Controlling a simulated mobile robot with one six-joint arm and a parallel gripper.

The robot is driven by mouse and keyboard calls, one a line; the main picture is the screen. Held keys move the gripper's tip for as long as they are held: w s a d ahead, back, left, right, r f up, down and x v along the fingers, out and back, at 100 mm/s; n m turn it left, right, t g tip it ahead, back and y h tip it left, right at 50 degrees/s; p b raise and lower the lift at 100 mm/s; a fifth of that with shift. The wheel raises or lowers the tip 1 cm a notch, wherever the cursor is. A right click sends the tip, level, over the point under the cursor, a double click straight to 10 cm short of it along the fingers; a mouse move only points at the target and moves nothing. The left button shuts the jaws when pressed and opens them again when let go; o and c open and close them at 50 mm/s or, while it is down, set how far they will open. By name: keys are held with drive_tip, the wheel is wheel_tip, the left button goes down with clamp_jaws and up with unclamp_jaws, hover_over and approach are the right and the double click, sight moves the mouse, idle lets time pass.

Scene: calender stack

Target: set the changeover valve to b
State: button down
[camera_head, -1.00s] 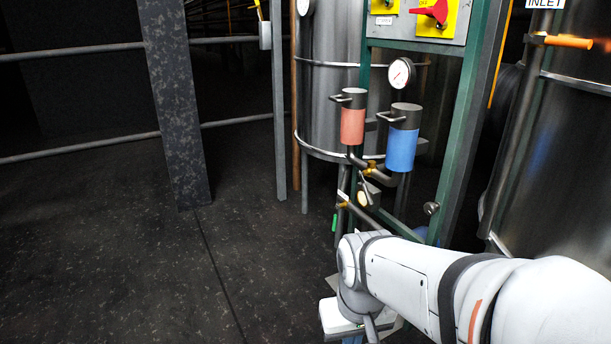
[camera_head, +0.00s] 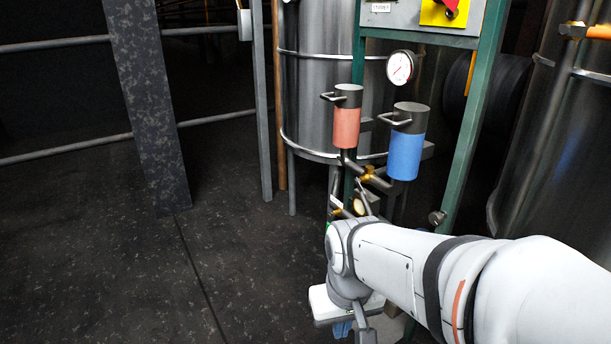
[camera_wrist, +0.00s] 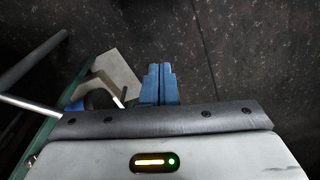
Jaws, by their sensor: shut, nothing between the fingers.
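The changeover valve assembly stands on a green frame in the head view. It has a red canister (camera_head: 346,126) and a blue canister (camera_head: 406,152), with brass fittings (camera_head: 368,173) and a grey handle near a pale round tag (camera_head: 359,204) below them. Which way the handle is set is too small to tell. My gripper's blue fingers (camera_wrist: 159,84) are shut and empty in the wrist view, pointing at the dark floor. In the head view my arm hides the lower pipework, and the gripper hangs below and in front of the canisters.
A pressure gauge (camera_head: 401,67) and a panel (camera_head: 420,17) with a red switch sit above. Steel tanks (camera_head: 322,80) stand behind and at right. A speckled post (camera_head: 147,110) and rails (camera_head: 66,149) stand at left. The floor (camera_head: 110,255) at left is clear.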

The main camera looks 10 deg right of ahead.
drive_tip(key=w+r+m+t+y+p, duration=0.1)
drive_tip(key=w+r+m+y+p, duration=0.15)
drive_tip(key=w+r+p, duration=0.4)
wheel_tip(320, 180, up, 4)
drive_tip(key=m+t+h+p, duration=0.2)
drive_tip(key=m+t+p, duration=0.4)
drive_tip(key=m+p, duration=0.45)
hover_over(368, 205)
drive_tip(key=s+b, duration=0.1)
drive_tip(key=s, duration=1)
drive_tip(key=m, duration=0.2)
drive_tip(key=b+x, duration=0.1)
drive_tip(key=x, duration=0.3)
drive_tip(key=b+x, duration=0.1)
drive_tip(key=x, duration=0.3)
drive_tip(key=b+x, duration=0.1)
drive_tip(key=x, duration=0.4)
drive_tip(key=shift+s+d+f, duration=0.1)
drive_tip(key=shift+d+f, duration=0.05)
drive_tip(key=shift+d, duration=0.1)
drive_tip(key=shift+w+f, duration=0.35)
